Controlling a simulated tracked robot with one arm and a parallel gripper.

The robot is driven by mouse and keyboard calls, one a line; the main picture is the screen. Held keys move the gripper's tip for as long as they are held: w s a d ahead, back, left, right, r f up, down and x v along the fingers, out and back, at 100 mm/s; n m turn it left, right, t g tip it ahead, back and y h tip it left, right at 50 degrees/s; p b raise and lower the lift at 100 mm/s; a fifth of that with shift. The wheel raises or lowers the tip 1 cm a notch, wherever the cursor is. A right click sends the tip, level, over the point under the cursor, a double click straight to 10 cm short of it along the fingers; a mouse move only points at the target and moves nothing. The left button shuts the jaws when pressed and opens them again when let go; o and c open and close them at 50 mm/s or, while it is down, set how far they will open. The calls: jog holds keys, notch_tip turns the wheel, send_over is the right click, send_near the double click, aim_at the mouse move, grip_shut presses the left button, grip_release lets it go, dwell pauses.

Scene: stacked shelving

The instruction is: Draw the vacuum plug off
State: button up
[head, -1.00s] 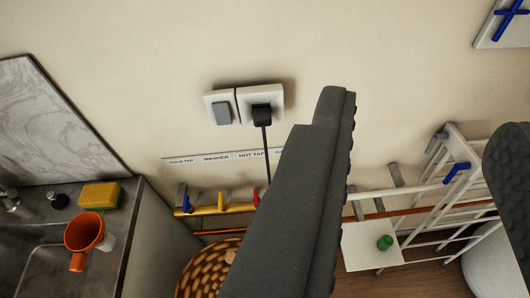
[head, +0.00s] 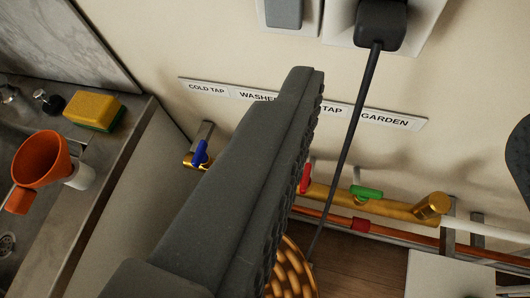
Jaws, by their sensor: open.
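The black plug (head: 381,24) sits in the white wall socket (head: 427,36) at the top of the view, cut off by the upper edge. Its dark cord (head: 350,150) hangs down and slants left past a woven basket. My gripper (head: 408,105) is open and empty. Its left finger is large in the middle; only part of the right finger shows at the right edge. The plug appears above and between the fingertips, and neither finger visibly touches it. The vacuum itself is not clearly seen.
A grey switch (head: 284,12) is left of the socket. A label strip (head: 400,122) runs below, partly hidden by my finger. Brass pipe (head: 400,208) carries blue, red and green tap handles.

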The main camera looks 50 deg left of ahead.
aim_at(384, 28)
jog(key=x, duration=1.3)
jog(key=shift+w+a+f+p, duration=0.2)
jog(key=shift+a+f+p, duration=0.05)
jog(key=shift+a+p, duration=0.15)
jog(key=c, duration=1.1)
jog(key=shift+o, duration=0.2)
